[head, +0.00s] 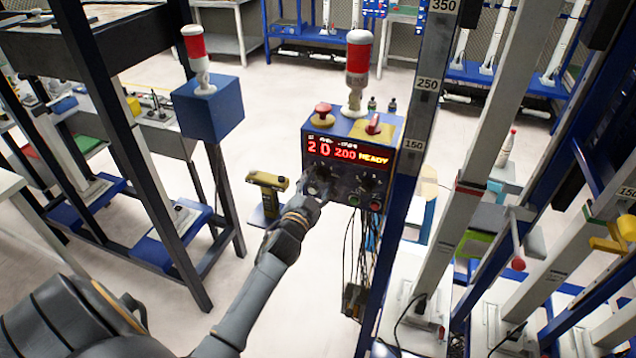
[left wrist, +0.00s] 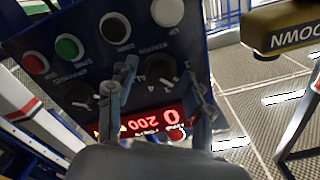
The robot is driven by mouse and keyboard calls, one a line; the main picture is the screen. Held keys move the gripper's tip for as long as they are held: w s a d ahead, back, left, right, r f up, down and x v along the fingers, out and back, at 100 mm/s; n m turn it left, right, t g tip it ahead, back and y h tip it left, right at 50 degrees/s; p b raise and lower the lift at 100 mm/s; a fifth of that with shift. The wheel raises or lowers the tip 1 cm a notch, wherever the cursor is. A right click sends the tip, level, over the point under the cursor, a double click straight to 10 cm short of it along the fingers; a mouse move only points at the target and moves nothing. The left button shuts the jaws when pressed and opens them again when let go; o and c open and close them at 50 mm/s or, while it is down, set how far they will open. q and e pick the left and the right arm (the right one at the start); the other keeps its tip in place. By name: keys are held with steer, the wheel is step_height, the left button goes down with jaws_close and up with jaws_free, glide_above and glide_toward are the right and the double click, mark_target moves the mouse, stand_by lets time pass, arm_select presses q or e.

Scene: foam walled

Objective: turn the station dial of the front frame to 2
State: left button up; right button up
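The front frame's control box (head: 345,150) is blue with a dark panel. Its red display (head: 345,151) reads 2, 0, 2.00 and READY. My left gripper (head: 318,184) is at the panel's left dial and mostly hides it in the head view. In the left wrist view the panel is upside down, and the station dial (left wrist: 161,70) with its pale pointer lies between the fingers of my left gripper (left wrist: 160,78). The fingers are apart, one on each side; contact with the knob cannot be told. My right gripper is in neither view.
A second dial (left wrist: 80,95) is beside the station dial. Green (left wrist: 68,47), red (left wrist: 35,63), black and white buttons are on the panel. A yellow-brown device (head: 268,183) stands left of the box. A blue upright with a scale (head: 414,145) rises close on the right.

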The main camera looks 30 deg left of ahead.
arm_select(q)
steer(key=v, duration=1.2)
steer(key=s+d+f+g+h+b, duration=0.1)
steer(key=s+d+f+g, duration=0.2)
steer(key=f, duration=0.9)
steer(key=s+d+f+n+g+h, duration=0.15)
steer(key=s+f, duration=0.25)
steer(key=f, duration=0.8)
steer(key=s+d+f+g+h+b, duration=0.1)
steer(key=s+d+f+g, duration=0.25)
steer(key=f, duration=0.75)
steer(key=s+d+f+g, duration=0.1)
steer(key=s+f+g, duration=0.1)
steer(key=s+f, duration=0.5)
steer(key=s+d+f+g+b, duration=0.1)
steer(key=s+f+g, duration=0.2)
steer(key=s+f, duration=0.4)
steer(key=s+d+f+g, duration=0.1)
steer(key=s+f+g, duration=0.2)
steer(key=s+f, duration=0.4)
steer(key=s+h, duration=0.1)
steer(key=s, duration=0.8)
steer(key=shift+s+b, duration=0.35)
steer(key=shift+s, duration=0.05)
